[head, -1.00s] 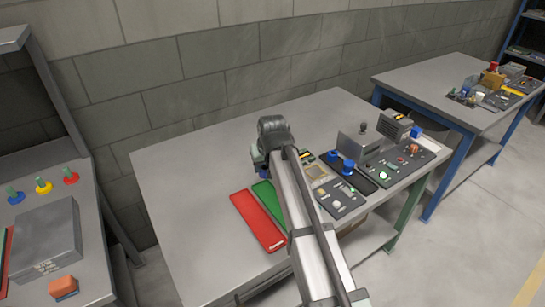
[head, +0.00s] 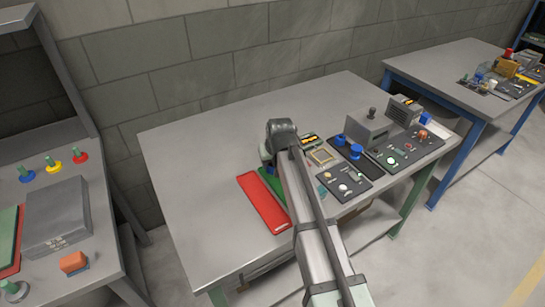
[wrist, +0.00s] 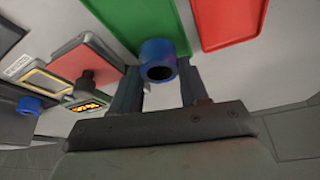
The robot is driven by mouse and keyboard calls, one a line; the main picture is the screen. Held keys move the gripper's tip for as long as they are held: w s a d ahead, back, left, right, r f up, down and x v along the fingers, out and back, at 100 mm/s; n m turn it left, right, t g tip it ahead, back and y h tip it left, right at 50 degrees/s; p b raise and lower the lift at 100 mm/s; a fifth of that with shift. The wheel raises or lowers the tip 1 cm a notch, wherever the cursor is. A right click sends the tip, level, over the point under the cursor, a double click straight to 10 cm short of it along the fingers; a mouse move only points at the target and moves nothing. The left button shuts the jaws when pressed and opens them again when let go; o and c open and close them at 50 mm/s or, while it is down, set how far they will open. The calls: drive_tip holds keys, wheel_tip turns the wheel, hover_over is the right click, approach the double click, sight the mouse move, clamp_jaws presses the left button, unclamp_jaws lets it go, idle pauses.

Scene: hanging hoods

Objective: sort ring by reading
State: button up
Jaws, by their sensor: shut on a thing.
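My gripper (wrist: 160,92) is shut on a blue ring (wrist: 158,58) with a dark hole, held between the fingertips. In the wrist view the ring overlaps the end of the green tray (wrist: 135,18); I cannot tell whether it touches. The red tray (wrist: 228,18) lies beside the green one. In the head view the red tray (head: 262,202) is clear, while my arm covers much of the green tray (head: 268,178) and hides the held ring. A meter with a lit orange display (wrist: 88,104) is near the gripper; its reading is not legible.
Two more blue rings (head: 355,151) stand right of my arm, near dark control panels (head: 346,184) and grey boxes (head: 366,131). The bench (head: 195,160) is bare on the left. A side bench (head: 110,240) holds coloured pegs and a grey box.

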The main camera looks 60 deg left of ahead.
drive_tip(key=shift+f, duration=0.65)
idle(0.5)
drive_tip(key=o, duration=1.2)
drive_tip(key=shift+o, duration=0.2)
drive_tip(key=v, duration=1.3)
drive_tip(key=shift+d+r, duration=0.15)
drive_tip(key=shift+r, duration=0.2)
